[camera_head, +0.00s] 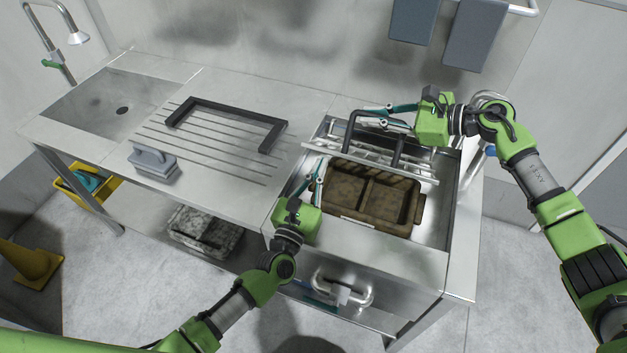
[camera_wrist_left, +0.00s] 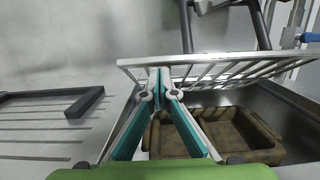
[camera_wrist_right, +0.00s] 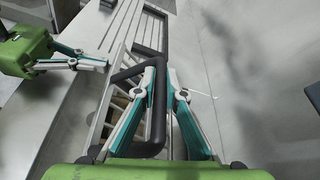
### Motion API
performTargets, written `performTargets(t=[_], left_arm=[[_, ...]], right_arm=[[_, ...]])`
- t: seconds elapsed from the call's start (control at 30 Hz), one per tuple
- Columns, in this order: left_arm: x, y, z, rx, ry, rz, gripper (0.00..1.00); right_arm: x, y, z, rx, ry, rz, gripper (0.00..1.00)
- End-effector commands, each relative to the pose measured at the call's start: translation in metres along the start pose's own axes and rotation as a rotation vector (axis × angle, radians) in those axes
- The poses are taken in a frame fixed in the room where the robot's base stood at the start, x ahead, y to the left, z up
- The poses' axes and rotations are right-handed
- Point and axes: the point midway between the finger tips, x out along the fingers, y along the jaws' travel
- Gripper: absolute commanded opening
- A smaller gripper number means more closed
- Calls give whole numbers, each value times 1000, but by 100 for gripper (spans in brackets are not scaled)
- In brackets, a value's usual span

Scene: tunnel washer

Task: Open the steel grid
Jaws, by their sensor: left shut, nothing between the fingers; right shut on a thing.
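The steel grid (camera_head: 372,163) is tilted up over the right basin, its front edge raised above a dirty brown tray (camera_head: 345,206). It carries a black bar handle (camera_head: 398,152). My right gripper (camera_head: 377,116) is shut on this handle, which shows between its fingers in the right wrist view (camera_wrist_right: 157,105). My left gripper (camera_head: 321,163) is shut and empty near the grid's front left corner, above the basin's left rim. In the left wrist view its fingertips (camera_wrist_left: 160,73) are close to the grid's edge (camera_wrist_left: 215,70); I cannot tell whether they touch.
A black U-shaped frame (camera_head: 228,110) and a grey-handled block (camera_head: 153,163) lie on the ribbed drainboard to the left. A sink (camera_head: 110,100) with a tap is at the far left. Grey towels (camera_head: 474,32) hang behind.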

Motion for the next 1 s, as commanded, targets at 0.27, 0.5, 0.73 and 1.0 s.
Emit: performTargets(t=[0.27, 0.5, 0.73, 1.0], left_arm=[[7, 0, 0, 0, 1, 0, 0], [10, 0, 6, -2, -2, 1, 0], [19, 1, 21, 0, -8, 2, 0], [20, 1, 24, 0, -15, 4, 0]], right_arm=[[-1, -2, 0, 0, 1, -4, 0], [-1, -2, 0, 0, 1, -4, 0], [0, 0, -1, 0, 1, 0, 0], [1, 3, -2, 1, 2, 7, 28]])
